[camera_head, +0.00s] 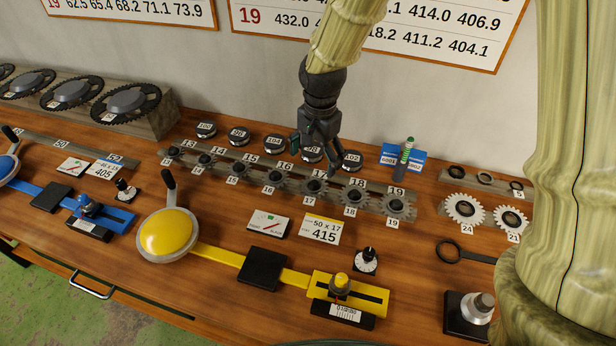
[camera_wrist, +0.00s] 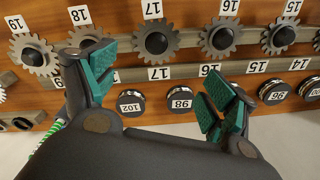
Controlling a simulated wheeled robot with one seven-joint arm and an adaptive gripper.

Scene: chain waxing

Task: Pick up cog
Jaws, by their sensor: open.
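A row of grey toothed cogs sits on a wooden rack with numbered labels. In the head view, cog 16 (camera_head: 283,178), cog 17 (camera_head: 314,187), cog 18 (camera_head: 354,196) and cog 19 (camera_head: 397,206) show clearly. My gripper (camera_head: 316,158) is open and empty, pointing down above the rack near cogs 16 and 17. In the wrist view my gripper (camera_wrist: 160,88) has its teal fingers spread, with cog 17 (camera_wrist: 157,41) ahead of the gap. Cog 16 (camera_wrist: 220,38) is right of it; cog 18 (camera_wrist: 90,43) is partly hidden behind the left finger.
Round numbered discs, including disc 98 (camera_wrist: 180,98) and disc 102 (camera_wrist: 130,102), stand behind the rack near my fingers. Larger white cogs (camera_head: 465,209) are at right. A yellow lever tool (camera_head: 167,235) lies in front. A spring post (camera_head: 407,150) rises behind the rack.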

